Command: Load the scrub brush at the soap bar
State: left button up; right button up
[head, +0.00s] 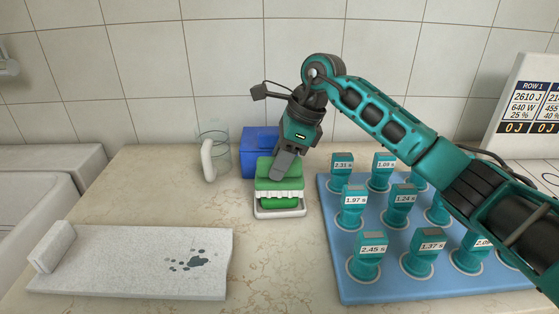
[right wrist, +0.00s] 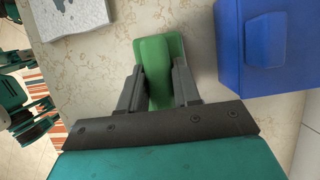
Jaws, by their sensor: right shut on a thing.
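My right gripper (head: 281,166) is shut on the green back of the scrub brush (head: 264,183). The brush is level with its pale bristles down; the green back also shows between the fingers in the right wrist view (right wrist: 156,72). Directly under the bristles is the green soap bar (head: 279,202) in a white dish (head: 280,214). The bristles appear to meet the top of the soap, but I cannot tell how firmly they press. The soap is hidden by the brush in the right wrist view. My left gripper is not in view.
A blue box (head: 259,140) stands just behind the brush, with a clear mug (head: 222,152) to its left. A blue mat (head: 345,277) with several teal numbered devices lies right. A pale slab (head: 120,265) with dark spots lies front left. The counter between is clear.

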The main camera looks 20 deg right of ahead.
jog(key=shift+f+b, duration=0.3)
jog(key=shift+f, duration=0.25)
dwell(1.1)
jog(key=shift+r, duration=0.15)
jog(key=shift+r+p, duration=2.45)
jog(key=shift+r, duration=1)
